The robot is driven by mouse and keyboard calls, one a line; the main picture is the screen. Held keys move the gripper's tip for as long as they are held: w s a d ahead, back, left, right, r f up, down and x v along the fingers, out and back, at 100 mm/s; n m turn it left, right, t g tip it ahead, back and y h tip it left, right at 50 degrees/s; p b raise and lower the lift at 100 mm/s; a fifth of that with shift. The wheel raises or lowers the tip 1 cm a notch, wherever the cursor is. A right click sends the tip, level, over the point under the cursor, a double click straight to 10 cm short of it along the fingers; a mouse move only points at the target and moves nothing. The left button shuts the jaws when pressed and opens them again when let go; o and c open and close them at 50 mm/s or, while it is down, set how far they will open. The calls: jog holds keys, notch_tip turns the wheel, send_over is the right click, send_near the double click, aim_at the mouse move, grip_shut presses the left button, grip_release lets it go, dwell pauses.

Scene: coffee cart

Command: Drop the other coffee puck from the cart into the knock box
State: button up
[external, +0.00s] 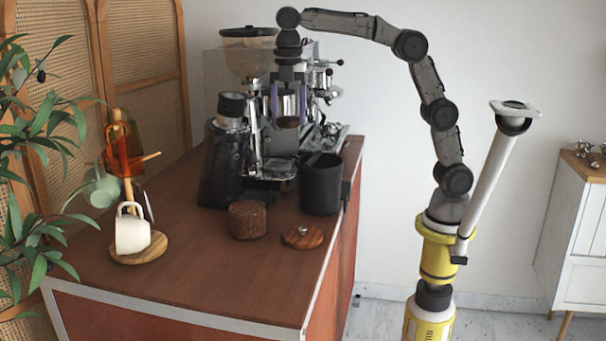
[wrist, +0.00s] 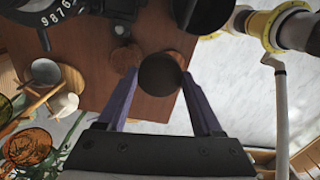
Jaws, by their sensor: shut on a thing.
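My gripper (external: 288,112) has two purple fingers pointing down, high above the cart near the espresso machine. It is shut on a dark round coffee puck (external: 288,122); the puck (wrist: 159,75) shows between the fingertips in the wrist view. The black cylindrical knock box (external: 320,186) stands on the cart, lower and to the right of my gripper in the external view. Its dark rounded form (wrist: 207,13) is at the top of the wrist view, apart from the puck. The inside of the knock box is hidden.
A brown cylinder (external: 248,221) and a wooden lid with a knob (external: 303,237) sit before the knock box. A black grinder (external: 222,165) stands left. A mug stand with a white mug (external: 132,232) is farther left. The cart's front (external: 205,285) is clear.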

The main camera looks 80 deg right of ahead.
jog(key=s+d, duration=0.7)
jog(key=d, duration=0.5)
notch_tip(320, 180, down, 11)
jog(key=shift+f, duration=0.15)
jog(key=shift+s, duration=0.1)
jog(key=o, duration=1.4)
